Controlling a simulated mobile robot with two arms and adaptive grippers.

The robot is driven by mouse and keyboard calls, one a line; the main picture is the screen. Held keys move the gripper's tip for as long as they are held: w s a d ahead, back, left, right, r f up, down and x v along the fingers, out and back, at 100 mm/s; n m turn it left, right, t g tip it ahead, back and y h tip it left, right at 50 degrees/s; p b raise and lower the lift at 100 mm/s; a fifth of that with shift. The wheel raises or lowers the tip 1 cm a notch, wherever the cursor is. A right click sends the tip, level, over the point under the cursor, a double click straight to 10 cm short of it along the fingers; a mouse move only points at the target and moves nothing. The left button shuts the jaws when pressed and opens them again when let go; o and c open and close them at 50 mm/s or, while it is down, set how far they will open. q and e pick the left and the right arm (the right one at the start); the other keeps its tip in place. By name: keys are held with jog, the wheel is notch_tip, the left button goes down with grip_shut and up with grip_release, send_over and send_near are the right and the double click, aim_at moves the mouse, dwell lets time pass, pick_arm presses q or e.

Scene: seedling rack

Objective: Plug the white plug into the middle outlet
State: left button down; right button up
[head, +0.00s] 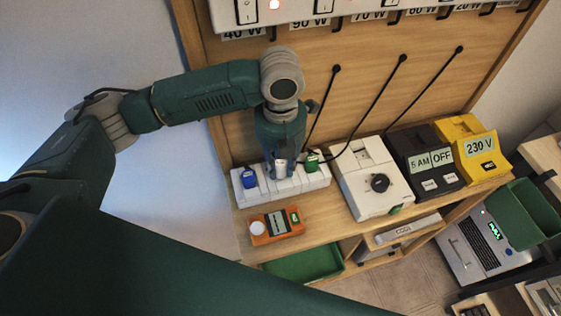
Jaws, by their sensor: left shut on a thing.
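A white power strip (291,188) lies at the back of the wooden bench, under the panel. A blue plug (249,179) sits at its left end and a green plug (312,160) toward its right end. My left gripper (281,171) points down at the middle of the strip, between these two plugs. It is shut on the white plug (281,167), of which only a small part shows between the fingers. The middle outlet is largely hidden under the gripper and plug. I cannot tell whether the plug touches or enters it. My right gripper is not in view.
An orange meter (275,226) lies in front of the strip. A white device with a black dial (371,184), a black timer (425,163) and a yellow 230 V unit (474,151) stand to the right. Black cables (323,105) hang down the panel behind the gripper.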

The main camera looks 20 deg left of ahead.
pick_arm(q)
jog(key=shift+f, duration=0.3)
jog(key=shift+s+f, duration=0.1)
jog(key=shift+s, duration=0.05)
jog(key=c, duration=1.4)
grip_release()
jog(key=shift+s+f, duration=0.1)
jog(key=shift+f, duration=0.05)
jog(key=shift+o, duration=0.2)
